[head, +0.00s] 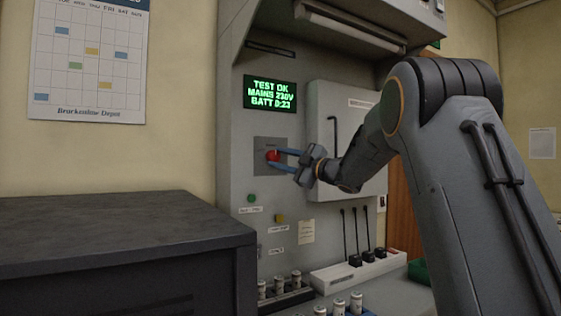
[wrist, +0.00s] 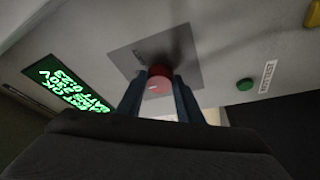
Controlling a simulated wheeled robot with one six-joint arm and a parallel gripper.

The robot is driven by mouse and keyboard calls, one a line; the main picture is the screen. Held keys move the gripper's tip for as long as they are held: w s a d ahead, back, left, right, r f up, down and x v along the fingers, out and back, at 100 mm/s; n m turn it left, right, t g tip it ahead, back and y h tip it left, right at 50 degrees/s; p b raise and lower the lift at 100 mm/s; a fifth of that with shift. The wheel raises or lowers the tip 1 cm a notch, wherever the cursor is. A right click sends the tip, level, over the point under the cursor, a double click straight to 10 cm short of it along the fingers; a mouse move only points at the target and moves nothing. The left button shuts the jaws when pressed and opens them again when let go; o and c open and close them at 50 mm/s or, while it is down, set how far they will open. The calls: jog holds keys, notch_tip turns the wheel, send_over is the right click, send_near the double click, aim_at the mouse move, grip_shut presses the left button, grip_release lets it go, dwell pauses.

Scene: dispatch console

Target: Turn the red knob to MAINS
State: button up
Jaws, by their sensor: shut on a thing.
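The red knob (head: 272,156) sits on a square grey plate (head: 262,143) on the console's front panel, below the green-lit display. My gripper (head: 276,158) reaches it from the right, with its two blue fingers shut on the knob. In the wrist view the red knob (wrist: 159,79) is between the fingertips (wrist: 158,88), and a small pale mark shows on its face. The plate's lettering is too small and partly hidden, so I cannot tell which position the knob points to.
The display (head: 270,93) reads TEST OK, MAINS 230V, BATT 0:23. A green button (head: 251,198) and a yellow button (head: 279,218) are below the knob. A white power strip (head: 358,270) with plugs lies on the ledge. A dark cabinet (head: 120,235) stands at left.

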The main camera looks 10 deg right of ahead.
dwell(0.3)
jog(key=o, duration=1)
jog(key=b+v, duration=0.1)
jog(key=v, duration=0.6)
jog(key=shift+s+d+b, duration=0.25)
jog(key=shift+s+b, duration=0.05)
jog(key=shift+b, duration=0.1)
